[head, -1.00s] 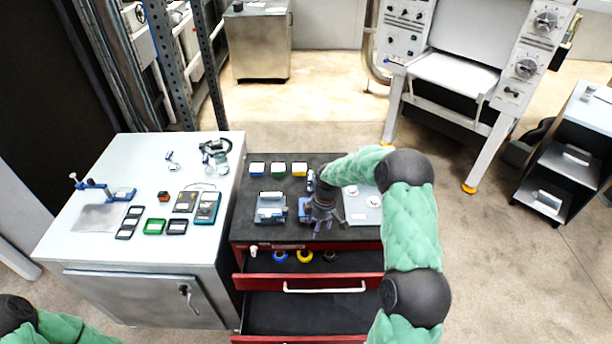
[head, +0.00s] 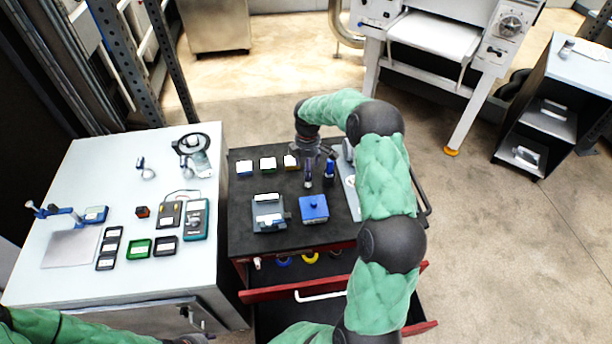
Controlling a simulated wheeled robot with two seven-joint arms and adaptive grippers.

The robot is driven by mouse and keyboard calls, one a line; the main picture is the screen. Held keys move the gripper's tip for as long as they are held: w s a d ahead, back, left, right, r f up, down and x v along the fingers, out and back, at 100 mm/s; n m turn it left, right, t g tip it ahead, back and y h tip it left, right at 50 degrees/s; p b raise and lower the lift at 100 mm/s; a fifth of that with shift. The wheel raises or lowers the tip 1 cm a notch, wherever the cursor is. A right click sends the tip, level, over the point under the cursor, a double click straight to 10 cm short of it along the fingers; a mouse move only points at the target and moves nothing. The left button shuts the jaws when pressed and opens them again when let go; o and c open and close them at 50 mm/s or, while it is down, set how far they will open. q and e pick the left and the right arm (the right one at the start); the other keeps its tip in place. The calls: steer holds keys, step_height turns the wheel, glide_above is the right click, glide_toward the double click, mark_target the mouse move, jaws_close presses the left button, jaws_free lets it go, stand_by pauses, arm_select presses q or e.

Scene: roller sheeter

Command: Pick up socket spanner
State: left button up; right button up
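A small upright blue and dark tool (head: 330,166) stands at the back of the black cart top; it may be the socket spanner, but it is too small to be sure. My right gripper (head: 309,184) points down over the cart top, just left of this tool and behind the blue box (head: 313,209). The gripper appears apart from the tool, and its finger gap is not clear. My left arm shows at the bottom left edge; its fingertips are out of view.
A grey device (head: 268,214) sits left of the blue box. Several small bins (head: 267,164) line the back. The cart's red drawer (head: 290,291) is open. A white cabinet (head: 60,255) with meters and frames stands left.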

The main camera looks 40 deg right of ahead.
steer(key=f, duration=0.3)
steer(key=shift+w+f, duration=0.2)
steer(key=shift+f, duration=0.05)
steer(key=shift+s+f, duration=0.15)
steer(key=shift+f, duration=0.35)
steer(key=f, duration=0.4)
steer(key=shift+d, duration=0.2)
jaws_close()
